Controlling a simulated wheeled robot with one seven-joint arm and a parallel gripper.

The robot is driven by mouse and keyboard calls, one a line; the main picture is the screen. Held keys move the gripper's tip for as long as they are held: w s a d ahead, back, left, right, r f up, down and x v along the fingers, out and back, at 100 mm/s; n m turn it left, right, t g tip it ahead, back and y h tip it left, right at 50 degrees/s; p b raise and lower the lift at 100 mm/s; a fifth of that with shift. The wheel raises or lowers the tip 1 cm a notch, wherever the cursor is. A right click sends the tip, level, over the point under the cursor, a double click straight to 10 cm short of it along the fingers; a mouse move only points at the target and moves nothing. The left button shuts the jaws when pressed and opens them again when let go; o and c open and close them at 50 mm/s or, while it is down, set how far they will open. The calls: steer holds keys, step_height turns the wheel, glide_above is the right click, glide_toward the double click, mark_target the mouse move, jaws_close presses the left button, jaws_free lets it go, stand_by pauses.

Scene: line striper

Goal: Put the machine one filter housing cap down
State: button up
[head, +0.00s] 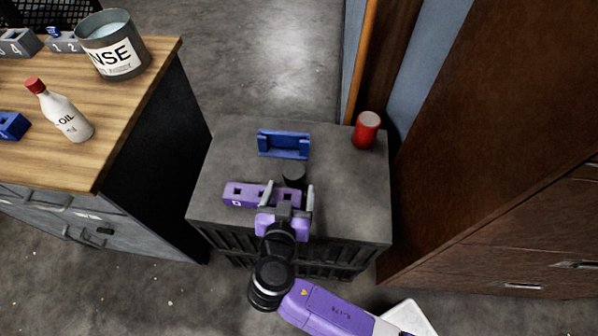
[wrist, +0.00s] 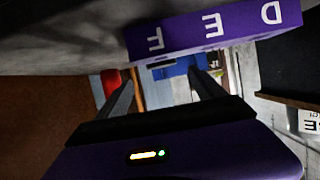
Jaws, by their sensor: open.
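A small dark cylinder (head: 294,175), which looks like the filter housing cap, stands on the grey cabinet top in the head view. My gripper (head: 290,188) is open, its two fingers spread just in front of the cylinder, with nothing seen held between them. I cannot tell whether a finger touches it. In the wrist view my open gripper (wrist: 163,82) shows both fingers apart. I cannot make out the cylinder there.
A purple block with square holes (head: 243,194) lies left of my gripper; its letters D, E, F show in the wrist view (wrist: 215,32). A blue holder (head: 284,145) and red can (head: 366,130) stand behind. A wooden workbench (head: 120,110) is left, brown cabinet right.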

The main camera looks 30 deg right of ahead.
mark_target(293, 174)
steer(key=x, duration=0.7)
steer(key=shift+w+f, duration=0.25)
steer(key=shift+c, duration=0.2)
steer(key=c, duration=1.5)
